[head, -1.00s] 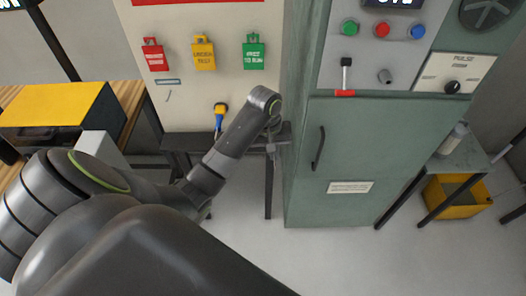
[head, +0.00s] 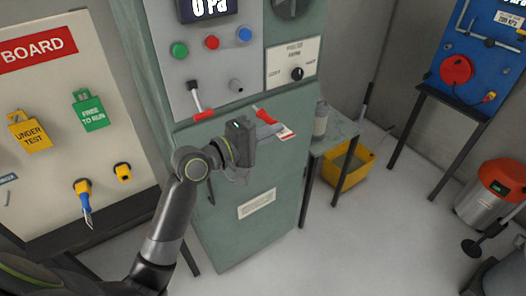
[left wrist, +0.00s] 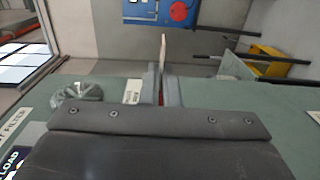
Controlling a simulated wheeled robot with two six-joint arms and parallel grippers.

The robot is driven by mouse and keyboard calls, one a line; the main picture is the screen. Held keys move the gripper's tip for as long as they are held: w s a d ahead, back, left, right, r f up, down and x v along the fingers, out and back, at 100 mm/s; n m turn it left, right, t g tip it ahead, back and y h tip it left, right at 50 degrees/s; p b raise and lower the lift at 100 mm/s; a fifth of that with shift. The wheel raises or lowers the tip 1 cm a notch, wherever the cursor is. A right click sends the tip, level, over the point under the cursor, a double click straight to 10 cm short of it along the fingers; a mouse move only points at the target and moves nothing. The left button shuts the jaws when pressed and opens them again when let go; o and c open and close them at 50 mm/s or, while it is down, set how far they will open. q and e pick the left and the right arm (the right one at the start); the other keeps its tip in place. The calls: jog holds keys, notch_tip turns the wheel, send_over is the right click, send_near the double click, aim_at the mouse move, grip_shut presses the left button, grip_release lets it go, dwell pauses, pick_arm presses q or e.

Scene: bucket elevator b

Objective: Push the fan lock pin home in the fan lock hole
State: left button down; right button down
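My left gripper (head: 268,131) is in front of the green cabinet (head: 243,209), below its grey control panel. It appears shut on a red piece (head: 264,114), which I take to be the fan lock pin, with a white and red tag (head: 286,134) beside it. In the left wrist view a thin pale piece (left wrist: 163,50) stands out from between the fingers. A grey round socket (head: 236,86) on the panel, up and left of the gripper, may be the fan lock hole; the pin is apart from it. My right gripper is not in view.
The panel has a black-and-white lever (head: 196,97) with a red end, several coloured buttons, and a black knob (head: 297,73). A tag board (head: 50,170) stands left. A side table (head: 335,130) with a bottle, a yellow bin (head: 350,166) and a blue panel (head: 485,60) are at right.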

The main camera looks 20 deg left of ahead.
aim_at(260, 116)
pick_arm(q)
jog(key=shift+s+d+r+h, duration=0.15)
jog(key=shift+d+r+h, duration=0.2)
jog(key=shift+r, duration=0.35)
jog(key=shift+w+a, duration=0.9)
jog(key=shift+a, duration=0.25)
jog(key=shift+w+a, duration=0.85)
jog(key=shift+a, duration=0.25)
jog(key=shift+p, duration=0.35)
jog(key=shift+w+a+b, duration=0.45)
jog(key=shift+w+a, duration=0.15)
jog(key=shift+a, duration=0.15)
dwell(0.6)
